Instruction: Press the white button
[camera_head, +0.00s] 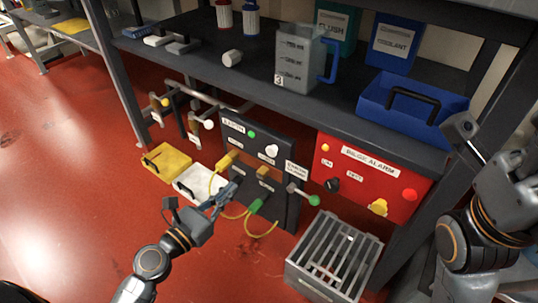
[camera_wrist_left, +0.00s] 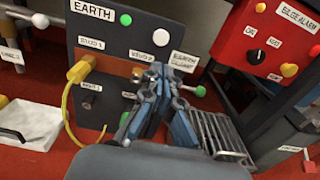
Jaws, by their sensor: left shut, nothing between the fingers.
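The white button (camera_head: 271,150) is on the dark upright panel (camera_head: 290,180) under the shelf, right of a green button (camera_head: 251,133). In the left wrist view the white button (camera_wrist_left: 160,37) is unobstructed, just above the fingertips. My left gripper (camera_head: 226,190) is shut and empty, in front of the panel's lower part and below the button. In the left wrist view its fingertips (camera_wrist_left: 157,72) show together, and I see no contact with the button. My right gripper (camera_head: 498,122) is at the right edge, its fingers spread apart, far from the panel.
A green-tipped lever (camera_head: 314,200) projects right of the panel. The red alarm box (camera_head: 350,165) and a grey slatted crate (camera_head: 294,258) are to the right. Yellow and white trays are to the left.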

